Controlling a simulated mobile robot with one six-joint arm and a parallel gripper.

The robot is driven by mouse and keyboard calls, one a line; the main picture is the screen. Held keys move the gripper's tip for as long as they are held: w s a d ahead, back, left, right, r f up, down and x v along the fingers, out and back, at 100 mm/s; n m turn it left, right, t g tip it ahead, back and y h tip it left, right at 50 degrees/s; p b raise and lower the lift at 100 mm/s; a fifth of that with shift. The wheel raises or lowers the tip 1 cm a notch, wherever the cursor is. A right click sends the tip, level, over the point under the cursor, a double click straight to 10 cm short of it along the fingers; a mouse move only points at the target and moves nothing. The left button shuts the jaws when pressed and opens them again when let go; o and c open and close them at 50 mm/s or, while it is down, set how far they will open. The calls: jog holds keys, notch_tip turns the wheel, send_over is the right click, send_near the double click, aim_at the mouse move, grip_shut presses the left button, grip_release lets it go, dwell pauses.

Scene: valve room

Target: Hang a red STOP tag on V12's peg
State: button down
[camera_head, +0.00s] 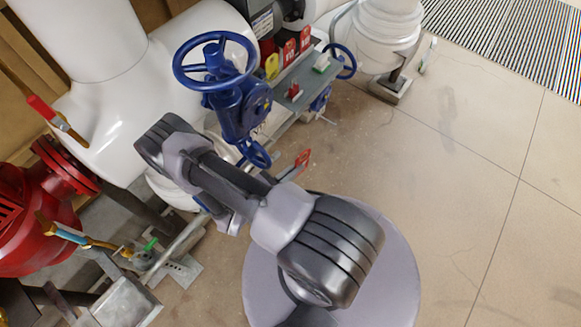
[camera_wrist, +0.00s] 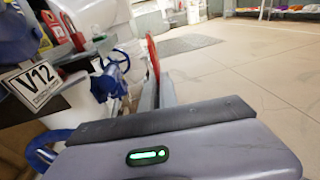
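My gripper (camera_wrist: 157,92) points away from the wrist camera, its two fingers close together on a thin red tag (camera_wrist: 152,58) seen nearly edge-on. The tag (camera_head: 303,160) also shows in the head view, sticking up beyond my fingertips (camera_head: 291,174); its lettering is not readable. A white V12 plate (camera_wrist: 33,85) is at the left of the wrist view, beside blue valve parts (camera_wrist: 15,42). In the head view a blue valve with a large handwheel (camera_head: 215,62) stands up and left of the held tag, apart from it. I cannot make out V12's peg.
White pipes (camera_head: 95,40) and red equipment (camera_head: 35,225) fill the left. The floor (camera_head: 460,170) at right is clear.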

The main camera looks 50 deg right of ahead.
jog(key=w+f+n+t+h+b, duration=0.1)
jog(key=w+t, duration=0.2)
jog(key=w, duration=0.4)
jog(key=shift+w+a+f+n+b, duration=0.15)
jog(key=shift+w+f+n+b, duration=0.05)
jog(key=shift+n+b, duration=0.2)
jog(key=shift+w, duration=0.15)
jog(key=shift+w+a+b, duration=0.1)
jog(key=shift+w+b, duration=0.15)
jog(key=shift+b, duration=0.1)
jog(key=shift+f, duration=0.1)
dwell(0.6)
jog(key=shift+w+b, duration=0.65)
jog(key=shift+w, duration=0.15)
jog(key=shift+a, duration=0.1)
jog(key=shift+w+b, duration=0.6)
jog(key=shift+w, duration=0.35)
